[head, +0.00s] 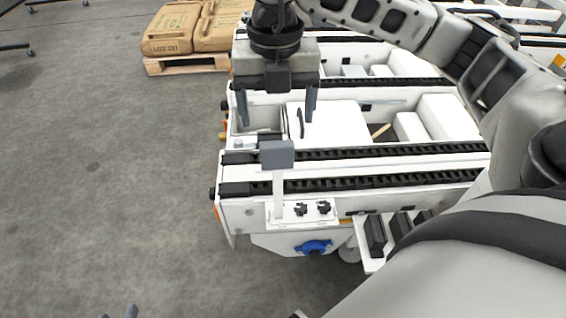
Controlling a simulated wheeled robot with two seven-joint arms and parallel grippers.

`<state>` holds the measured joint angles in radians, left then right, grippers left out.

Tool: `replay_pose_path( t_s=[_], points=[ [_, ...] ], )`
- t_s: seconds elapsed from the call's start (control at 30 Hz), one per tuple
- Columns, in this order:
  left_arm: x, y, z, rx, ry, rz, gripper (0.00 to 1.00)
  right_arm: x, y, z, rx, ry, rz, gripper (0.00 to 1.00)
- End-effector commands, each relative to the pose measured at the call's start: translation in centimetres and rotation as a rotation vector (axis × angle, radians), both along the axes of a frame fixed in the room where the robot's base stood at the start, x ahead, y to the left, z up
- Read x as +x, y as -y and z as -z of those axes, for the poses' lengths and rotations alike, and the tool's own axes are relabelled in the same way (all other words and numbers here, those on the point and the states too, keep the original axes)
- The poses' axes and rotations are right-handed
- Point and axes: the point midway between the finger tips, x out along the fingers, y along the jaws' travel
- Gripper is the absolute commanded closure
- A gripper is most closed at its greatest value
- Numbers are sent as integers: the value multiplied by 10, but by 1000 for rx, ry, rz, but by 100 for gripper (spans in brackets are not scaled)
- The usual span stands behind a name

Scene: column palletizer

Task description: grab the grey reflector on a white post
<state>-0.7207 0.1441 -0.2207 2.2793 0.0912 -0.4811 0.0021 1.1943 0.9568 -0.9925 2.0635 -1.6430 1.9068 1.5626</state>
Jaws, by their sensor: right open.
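The grey reflector (277,154) is a small dark grey block on top of a white post (279,190), which stands upright at the near left corner of the white conveyor machine. My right gripper (277,108) points down, with its two dark fingers wide apart and nothing between them. In the picture it appears just above the reflector; the fingers do not visibly touch it, and the exact depth gap cannot be told. Small grey tips, likely of my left gripper (118,313), just show at the bottom edge; the rest is out of frame.
The white machine (240,214) carries black conveyor strips (370,184) behind the post. Black knobs (312,208) sit right of the post's foot, with a blue part (314,246) below. Brown sacks (172,27) lie on a pallet at back left.

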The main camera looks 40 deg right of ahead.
Motion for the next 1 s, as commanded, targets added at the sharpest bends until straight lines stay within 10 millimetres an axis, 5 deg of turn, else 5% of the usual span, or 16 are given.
replay_pose_path(
  t_s=[0.23,0.8,1.0],
  points=[
    [-1,0,2,0,7,2,64,-1,0,51,1,-4,-1,20],
    [-2,1,7,2,6,5,64,-7,-6,112,4,-2,-3,20],
    [-2,1,6,3,9,5,64,-7,-6,117,4,-1,-4,20]
  ],
)
